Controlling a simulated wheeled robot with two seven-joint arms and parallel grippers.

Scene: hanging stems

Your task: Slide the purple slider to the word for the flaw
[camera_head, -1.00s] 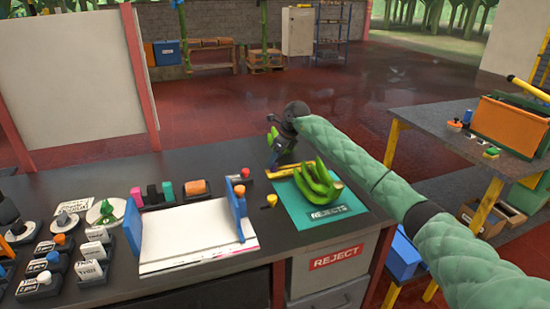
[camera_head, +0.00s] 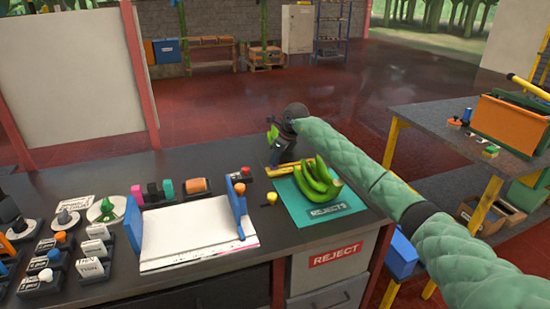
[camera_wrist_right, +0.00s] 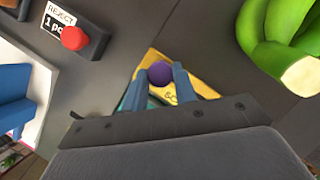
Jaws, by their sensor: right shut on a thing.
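The purple slider (camera_wrist_right: 160,72) is a round knob on a yellow strip (camera_wrist_right: 200,88) in the right wrist view. My right gripper (camera_wrist_right: 158,78) is shut on the knob, one finger on each side. Part of a dark word shows on the strip just below the knob, but the fingers and gripper body hide most of the lettering. In the head view the yellow strip (camera_head: 284,169) lies at the back edge of the teal mat, with my right gripper (camera_head: 277,162) over it; the knob is hidden there. My left gripper is not in view.
Green bananas (camera_head: 318,181) lie on the teal REJECTS mat (camera_head: 297,208), close to the strip. A red-knobbed block (camera_head: 245,172) and a blue-ended white board (camera_head: 195,232) stand to the left. Several stamps and labelled blocks fill the left bench.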

